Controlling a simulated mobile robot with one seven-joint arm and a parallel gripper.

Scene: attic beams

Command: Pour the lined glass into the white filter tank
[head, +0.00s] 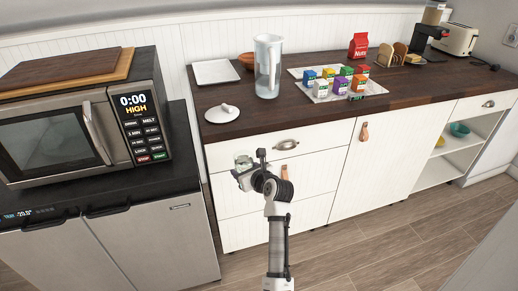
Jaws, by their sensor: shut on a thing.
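A tall, clear pitcher with a white rim and handle (268,68), which looks like the white filter tank, stands upright on the dark wooden counter. Its top looks uncovered. My gripper (245,170) is in front of the counter drawers, below and nearer than the pitcher, and apart from it. It is shut on a small clear glass (243,160), mostly hidden by the gripper. The glass's lines and contents are too small to make out.
A white lid with a knob (222,113) lies at the counter's front left. A white tray (215,72) and a brown bowl (246,61) are behind. Several small cartons stand on another tray (318,97) to the right. A microwave (70,125) is at left.

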